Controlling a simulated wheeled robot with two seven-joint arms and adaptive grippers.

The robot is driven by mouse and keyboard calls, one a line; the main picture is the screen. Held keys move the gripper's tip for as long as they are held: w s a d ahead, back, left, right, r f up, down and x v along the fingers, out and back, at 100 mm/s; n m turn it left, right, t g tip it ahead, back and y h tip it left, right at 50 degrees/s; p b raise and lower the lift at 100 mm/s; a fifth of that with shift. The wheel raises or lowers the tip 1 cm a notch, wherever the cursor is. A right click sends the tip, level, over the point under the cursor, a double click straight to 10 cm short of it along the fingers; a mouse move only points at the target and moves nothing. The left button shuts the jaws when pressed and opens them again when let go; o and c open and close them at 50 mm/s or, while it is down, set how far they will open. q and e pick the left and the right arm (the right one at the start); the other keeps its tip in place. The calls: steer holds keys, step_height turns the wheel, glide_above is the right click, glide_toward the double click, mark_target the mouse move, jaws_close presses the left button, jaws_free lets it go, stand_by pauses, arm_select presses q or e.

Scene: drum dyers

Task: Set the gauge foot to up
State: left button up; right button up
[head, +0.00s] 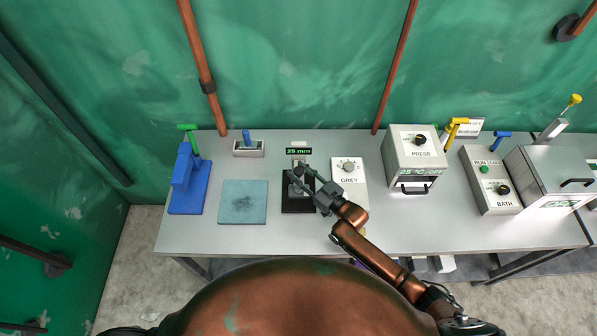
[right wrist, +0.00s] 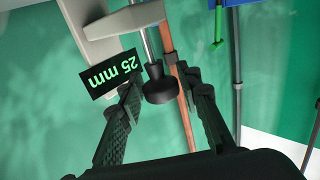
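The gauge (head: 298,152) stands on the table with a dark base (head: 298,205) and a lit display reading 25 mm. The display (right wrist: 117,73) also shows in the right wrist view, upside down. The gauge foot (right wrist: 160,88) is a black round piece at the end of a silver rod. My right gripper (head: 301,176) is at the gauge, above its base. In the right wrist view its fingers (right wrist: 162,90) are open, one on each side of the foot, with visible gaps. In the head view the gripper largely hides the foot. My left gripper is not in view.
A teal square mat (head: 243,202) and a blue stand (head: 188,188) are left of the gauge. The GREY dial box (head: 349,172) is close on its right, beside my right forearm. The PRESS box (head: 414,155) and BATH unit (head: 489,181) stand farther right.

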jaws_close()
stand_by(0.3)
step_height(320, 180, up, 3)
steer(key=shift+r+p, duration=0.1)
steer(key=shift+p, duration=1)
steer(key=shift+w, duration=0.1)
steer(key=shift+o, duration=0.6)
jaws_free()
steer(key=o, duration=0.3)
steer(key=shift+o, duration=0.2)
